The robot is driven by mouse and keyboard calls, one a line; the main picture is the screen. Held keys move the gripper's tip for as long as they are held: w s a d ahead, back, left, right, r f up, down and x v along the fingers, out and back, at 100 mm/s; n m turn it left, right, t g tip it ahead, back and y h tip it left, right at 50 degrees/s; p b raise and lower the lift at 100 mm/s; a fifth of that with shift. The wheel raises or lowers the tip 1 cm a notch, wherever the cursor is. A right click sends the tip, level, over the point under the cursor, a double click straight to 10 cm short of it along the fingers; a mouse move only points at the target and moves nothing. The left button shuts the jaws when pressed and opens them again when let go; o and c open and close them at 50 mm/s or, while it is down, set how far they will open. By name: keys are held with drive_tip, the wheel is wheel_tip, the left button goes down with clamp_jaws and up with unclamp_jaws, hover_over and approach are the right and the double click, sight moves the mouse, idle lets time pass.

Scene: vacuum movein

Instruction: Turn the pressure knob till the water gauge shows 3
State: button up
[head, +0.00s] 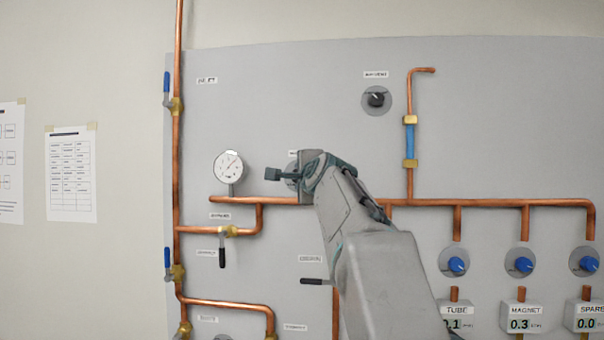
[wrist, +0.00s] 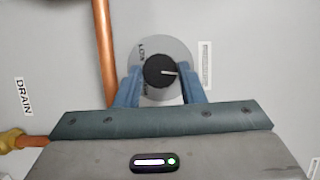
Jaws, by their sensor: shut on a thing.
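A black round knob (wrist: 160,71) with a white pointer line sits on a grey disc plate (wrist: 181,50) in the wrist view. Its pointer faces right in that picture. The two blue fingers of my gripper (wrist: 160,84) stand on either side of the knob, shut on it. In the head view my gripper and wrist cover the knob, and only an edge of its plate shows. The round white water gauge (head: 228,166) is left of my gripper in the head view. Its thin needle seems to point up and right; the numbers are too small to read.
Copper pipes cross the grey panel (head: 330,80), one just below my wrist. Another black knob (head: 376,99) is at upper right, and blue knobs (head: 457,265) sit at lower right above small displays. Valve levers (head: 222,256) stand at lower left. A DRAIN label (wrist: 24,96) shows in the wrist view.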

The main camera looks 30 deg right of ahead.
drive_tip(key=shift+n+g, duration=0.3)
drive_tip(key=shift+n, duration=0.4)
drive_tip(key=o, duration=1)
drive_tip(key=b+v, duration=0.5)
drive_tip(key=v, duration=0.9)
drive_tip(key=shift+d+r, duration=0.15)
drive_tip(key=shift+d, duration=0.05)
